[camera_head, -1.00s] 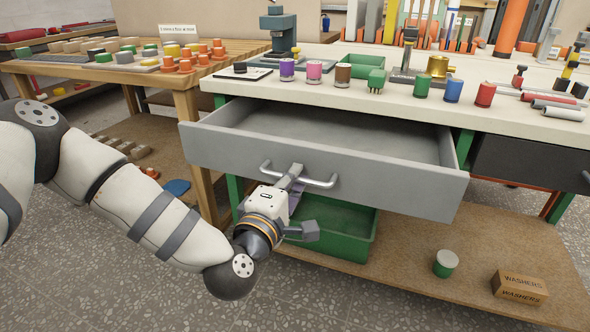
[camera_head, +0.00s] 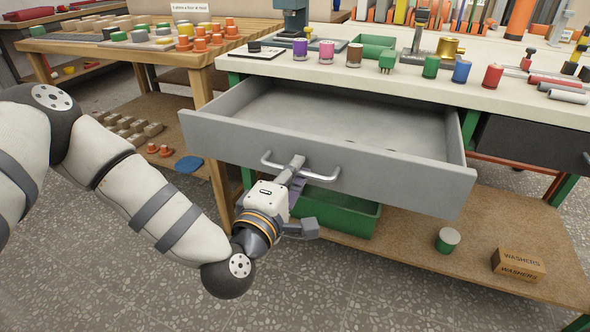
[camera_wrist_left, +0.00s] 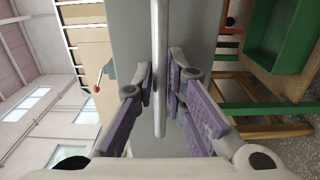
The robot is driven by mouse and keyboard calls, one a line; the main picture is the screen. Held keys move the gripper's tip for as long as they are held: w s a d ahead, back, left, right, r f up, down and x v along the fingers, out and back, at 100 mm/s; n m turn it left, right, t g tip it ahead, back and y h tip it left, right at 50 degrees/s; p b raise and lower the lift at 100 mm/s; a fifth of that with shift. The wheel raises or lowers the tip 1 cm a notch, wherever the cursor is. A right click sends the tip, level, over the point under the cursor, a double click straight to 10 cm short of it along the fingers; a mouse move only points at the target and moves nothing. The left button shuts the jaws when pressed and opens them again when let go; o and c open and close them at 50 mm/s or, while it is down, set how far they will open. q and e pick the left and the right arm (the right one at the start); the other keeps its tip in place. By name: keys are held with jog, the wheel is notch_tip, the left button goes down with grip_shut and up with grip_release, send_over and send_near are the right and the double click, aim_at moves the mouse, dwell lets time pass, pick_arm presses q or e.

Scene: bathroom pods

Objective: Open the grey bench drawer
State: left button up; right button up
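The grey bench drawer (camera_head: 400,175) stands pulled well out from under the pale benchtop (camera_head: 395,83), and its empty inside shows in the head view. A silver bar handle (camera_head: 318,177) is on its front. My left gripper (camera_head: 298,162) is at the left part of this handle. In the left wrist view, the purple-padded fingers (camera_wrist_left: 160,90) lie close on both sides of the handle bar (camera_wrist_left: 160,60), closed around it. Their exact contact is partly hidden. My right gripper is in neither view.
A green bin (camera_head: 335,213), a small green can (camera_head: 447,240) and a washers box (camera_head: 518,264) are on the lower shelf. A wooden table (camera_head: 190,62) with several coloured parts stands at the left. Clear speckled floor (camera_head: 340,290) lies in front.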

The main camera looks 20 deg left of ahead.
pick_arm(q)
jog(key=shift+o, duration=1.4)
jog(key=s, duration=1.2)
jog(key=shift+a, duration=0.2)
